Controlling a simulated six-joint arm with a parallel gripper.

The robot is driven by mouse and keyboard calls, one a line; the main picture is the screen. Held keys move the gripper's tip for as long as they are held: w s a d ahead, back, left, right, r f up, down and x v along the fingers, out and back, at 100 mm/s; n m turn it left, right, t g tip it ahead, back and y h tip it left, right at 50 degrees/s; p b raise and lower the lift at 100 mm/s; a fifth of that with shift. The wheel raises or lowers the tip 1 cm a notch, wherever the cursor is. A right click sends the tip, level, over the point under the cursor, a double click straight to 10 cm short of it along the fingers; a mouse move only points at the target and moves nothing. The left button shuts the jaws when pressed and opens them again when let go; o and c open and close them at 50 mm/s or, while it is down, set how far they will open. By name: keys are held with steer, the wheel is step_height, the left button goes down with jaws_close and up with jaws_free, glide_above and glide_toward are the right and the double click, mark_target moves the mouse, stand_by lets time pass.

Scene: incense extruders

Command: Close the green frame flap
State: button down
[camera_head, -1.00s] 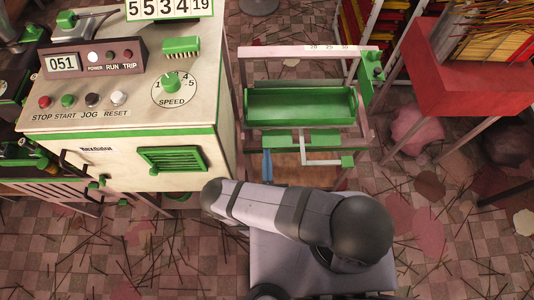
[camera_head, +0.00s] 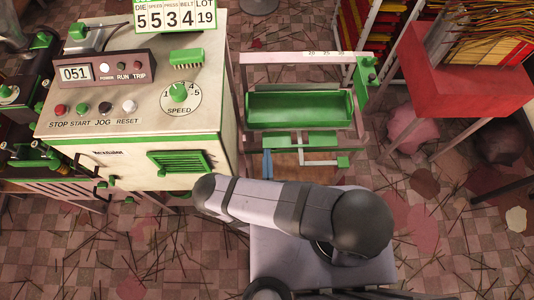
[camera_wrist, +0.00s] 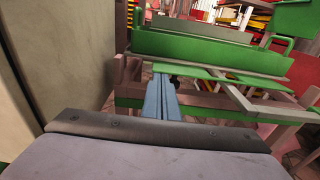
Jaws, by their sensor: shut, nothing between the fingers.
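The pink frame (camera_head: 310,58) stands right of the cream machine and carries a long green trough-like panel with raised ends, which looks like the green flap (camera_head: 300,108). It also shows in the wrist view (camera_wrist: 190,49), spanning the frame ahead of my gripper. Flat green pieces (camera_head: 290,139) and a pale L-shaped bar (camera_head: 318,162) lie on its near side. My gripper (camera_head: 267,163) has blue fingers that also show in the wrist view (camera_wrist: 163,95). They are together and empty, at the frame's near left, apart from the green panel. Their contact with the lower green strip cannot be told.
The cream machine (camera_head: 125,140) with its buttons and speed dial stands close on the left. A red table (camera_head: 460,85) with incense bundles is at the right. A green knobbed bracket (camera_head: 366,80) sits at the frame's right end. Sticks litter the tiled floor.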

steer(key=r+g+p, duration=0.1)
steer(key=p, duration=0.1)
steer(key=r+g+p, duration=0.1)
steer(key=r+p, duration=0.1)
steer(key=p, duration=0.1)
steer(key=w+r+g+p, duration=0.1)
steer(key=r+p, duration=0.1)
steer(key=p, duration=0.1)
steer(key=shift+g, duration=1)
steer(key=w+r+p, duration=0.2)
steer(key=r+p, duration=0.1)
steer(key=shift+w+r, duration=0.15)
steer(key=shift+r, duration=0.15)
steer(key=shift+w+r+g+p, duration=0.3)
steer(key=shift+g+p, duration=0.4)
steer(key=shift+p, duration=0.3)
steer(key=shift+w+f+g, duration=0.1)
steer(key=shift+f+g, duration=0.2)
steer(key=shift+w+b, duration=0.2)
steer(key=shift+b, duration=0.15)
steer(key=shift+w+r+b, duration=0.3)
steer(key=shift+w, duration=0.55)
steer(key=shift+w+r, duration=0.25)
